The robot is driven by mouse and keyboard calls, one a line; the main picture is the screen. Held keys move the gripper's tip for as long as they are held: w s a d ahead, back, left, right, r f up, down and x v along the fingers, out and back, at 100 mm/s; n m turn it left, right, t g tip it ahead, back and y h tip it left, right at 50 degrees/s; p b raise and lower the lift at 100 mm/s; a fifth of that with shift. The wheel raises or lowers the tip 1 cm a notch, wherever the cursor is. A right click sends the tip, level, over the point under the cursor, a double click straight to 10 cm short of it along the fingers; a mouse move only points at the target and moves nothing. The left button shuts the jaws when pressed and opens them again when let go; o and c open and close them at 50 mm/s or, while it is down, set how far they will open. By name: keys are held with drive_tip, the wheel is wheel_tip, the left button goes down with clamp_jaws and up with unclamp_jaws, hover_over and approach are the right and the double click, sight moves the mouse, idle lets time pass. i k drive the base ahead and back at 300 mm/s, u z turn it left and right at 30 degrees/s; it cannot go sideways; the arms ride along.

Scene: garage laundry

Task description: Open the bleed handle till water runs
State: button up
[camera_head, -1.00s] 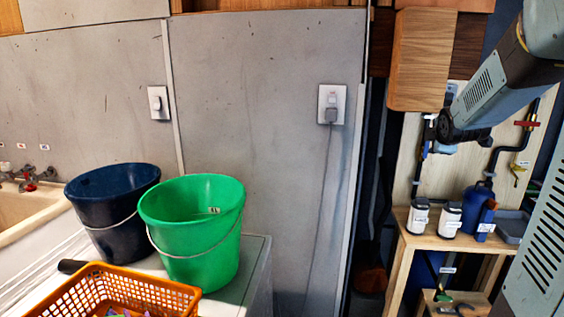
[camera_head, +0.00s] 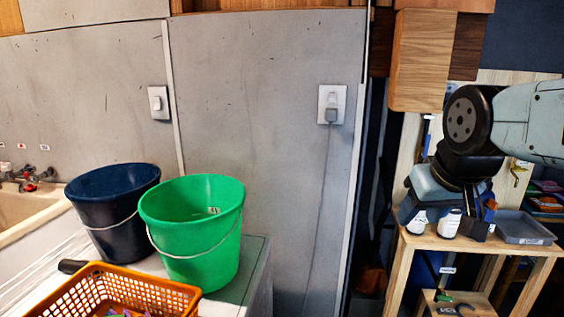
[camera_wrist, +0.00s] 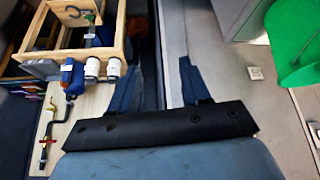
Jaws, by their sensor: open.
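Dark pipework (camera_wrist: 46,125) with a red handle (camera_wrist: 47,141) and a small yellow fitting (camera_wrist: 52,106) shows at the lower left of the wrist view. I cannot tell which of these is the bleed handle. In the head view only a bit of yellow (camera_head: 517,178) shows there; my arm covers most of the pipes. My gripper (camera_wrist: 160,78) is open and empty, its two blue fingers wide apart, with the pipework off to its left in the wrist view. In the head view it points down in front of the wooden bench (camera_head: 428,240). No running water is visible.
Two white-labelled bottles (camera_wrist: 92,70), a blue container (camera_wrist: 72,76) and a grey tray (camera_head: 524,228) stand on the bench. A wooden cupboard (camera_head: 424,60) hangs above. A green bucket (camera_head: 190,230), dark blue bucket (camera_head: 105,210) and orange basket (camera_head: 140,288) are at left.

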sight(517, 168)
drive_tip(key=z, duration=1.2)
drive_tip(key=k, duration=0.45)
drive_tip(key=u, duration=0.4)
drive_tip(key=i, duration=1.65)
drive_tip(key=z, duration=0.7)
